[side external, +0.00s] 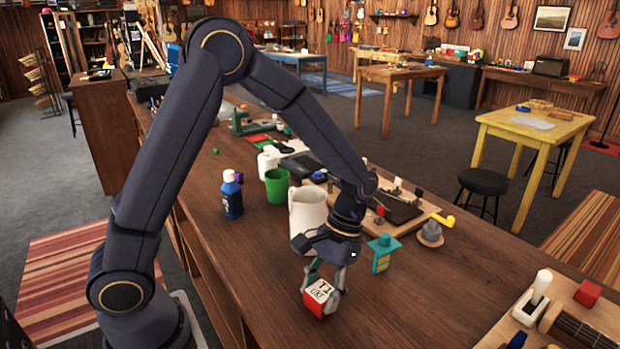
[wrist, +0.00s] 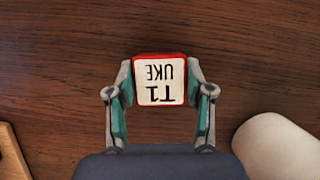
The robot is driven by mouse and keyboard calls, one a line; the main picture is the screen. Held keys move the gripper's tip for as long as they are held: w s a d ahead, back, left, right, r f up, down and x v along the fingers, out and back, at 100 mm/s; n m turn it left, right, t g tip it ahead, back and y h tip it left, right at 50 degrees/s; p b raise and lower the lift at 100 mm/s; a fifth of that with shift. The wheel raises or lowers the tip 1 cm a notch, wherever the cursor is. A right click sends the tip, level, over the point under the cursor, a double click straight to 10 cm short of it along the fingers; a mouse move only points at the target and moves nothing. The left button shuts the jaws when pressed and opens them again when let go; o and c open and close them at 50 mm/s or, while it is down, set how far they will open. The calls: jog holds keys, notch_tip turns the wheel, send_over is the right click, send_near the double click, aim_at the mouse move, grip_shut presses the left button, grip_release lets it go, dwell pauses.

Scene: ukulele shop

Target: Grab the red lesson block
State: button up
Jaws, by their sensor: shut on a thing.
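The red lesson block (side external: 318,297) is a small red cube with a white top face lettered "T1 UKE". In the side view it is near the front edge of the wooden bench, between the fingers of my gripper (side external: 325,290). In the wrist view the block (wrist: 160,80) sits between the two teal-padded fingertips of my gripper (wrist: 161,88), which touch its left and right sides. My gripper is shut on it. Whether the block rests on the bench or is slightly raised, I cannot tell.
A white cylindrical container (side external: 307,212) stands close behind my gripper, with a green mug (side external: 277,186) and blue bottle (side external: 231,195) to the left. A teal object (side external: 383,254) is to the right.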

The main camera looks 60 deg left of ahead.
jog(key=c, duration=0.4)
jog(key=shift+r, duration=0.1)
jog(key=shift+c, duration=0.2)
